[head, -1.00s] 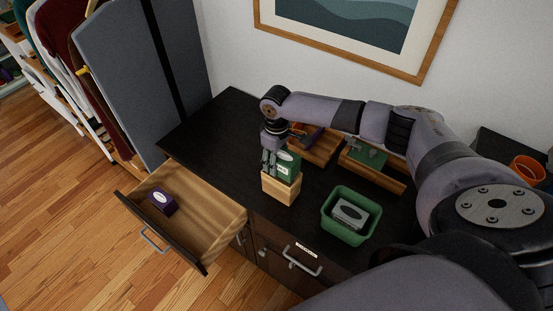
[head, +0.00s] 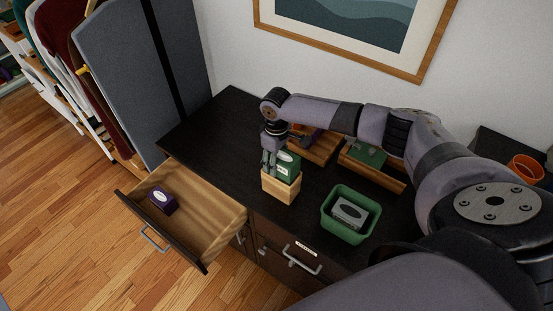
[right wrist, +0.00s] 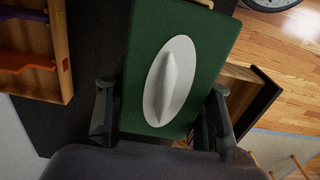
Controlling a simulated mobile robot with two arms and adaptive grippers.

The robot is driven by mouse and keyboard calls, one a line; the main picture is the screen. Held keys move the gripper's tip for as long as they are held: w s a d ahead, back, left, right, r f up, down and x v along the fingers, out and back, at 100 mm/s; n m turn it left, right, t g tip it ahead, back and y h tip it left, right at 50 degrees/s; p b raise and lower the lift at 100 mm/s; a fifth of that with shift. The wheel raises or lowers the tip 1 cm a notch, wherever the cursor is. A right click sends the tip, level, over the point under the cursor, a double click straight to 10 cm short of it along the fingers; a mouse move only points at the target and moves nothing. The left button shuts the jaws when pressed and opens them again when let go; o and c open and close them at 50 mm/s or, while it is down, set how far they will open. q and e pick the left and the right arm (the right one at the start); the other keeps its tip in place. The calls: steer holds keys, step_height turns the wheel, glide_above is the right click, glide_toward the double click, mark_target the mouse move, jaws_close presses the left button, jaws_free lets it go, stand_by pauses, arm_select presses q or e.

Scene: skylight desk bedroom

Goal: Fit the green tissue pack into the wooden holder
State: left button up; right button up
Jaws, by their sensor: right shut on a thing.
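The green tissue pack (head: 290,168) has a white tuft in an oval opening on top. It stands upright with its lower part hidden inside the light wooden holder (head: 280,191) on the dark desk, and its upper part sticks out above the rim. My right gripper (head: 270,164) points down and is shut on the pack. In the right wrist view the pack's top (right wrist: 205,50) fills the middle, with one finger on each side (right wrist: 161,112). How deep the pack sits is hidden by the holder walls. My left gripper is not in view.
A green bin (head: 333,226) with a grey tissue box (head: 350,212) stands right of the holder. Wooden trays (head: 377,176) with several items lie behind. An open drawer (head: 196,225) at the left holds a purple box (head: 162,201). The desk's left part is clear.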

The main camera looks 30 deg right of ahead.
steer(key=shift+f+b, duration=0.4)
steer(key=shift+f, duration=0.4)
steer(key=o, duration=1.3)
steer(key=shift+c, duration=0.2)
steer(key=shift+r, duration=0.1)
step_height(320, 180, up, 12)
steer(key=shift+f, duration=0.1)
